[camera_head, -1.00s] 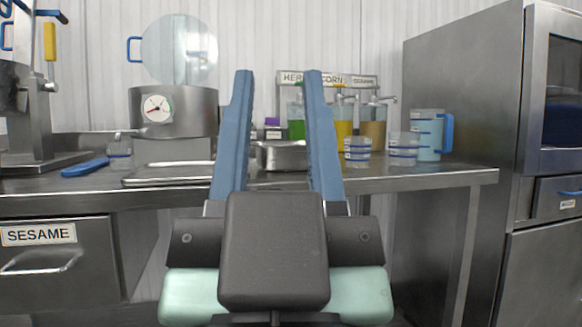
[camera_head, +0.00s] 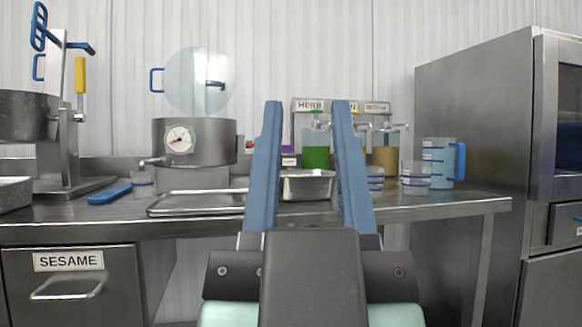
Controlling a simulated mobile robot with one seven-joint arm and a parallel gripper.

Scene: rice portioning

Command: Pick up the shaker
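My gripper (camera_head: 307,104) is open and empty. Its two blue fingers point up and away from me, in front of the counter. No shaker can be made out for certain. A small purple-topped item with a white label (camera_head: 289,161) stands at the back of the counter, just right of the left finger and partly hidden by it. I cannot tell whether it is the shaker. A metal pan (camera_head: 307,187) shows between the fingers, and a rack of labelled dispensers (camera_head: 340,105) stands behind.
The steel counter (camera_head: 440,203) holds a pot with a dial (camera_head: 212,143), a flat tray (camera_head: 200,203), a blue-handled tool (camera_head: 109,194), measuring cups (camera_head: 415,179) and a blue-handled jug (camera_head: 437,163). A sesame drawer (camera_head: 68,285) is at left. A tall steel cabinet (camera_head: 475,120) stands at right.

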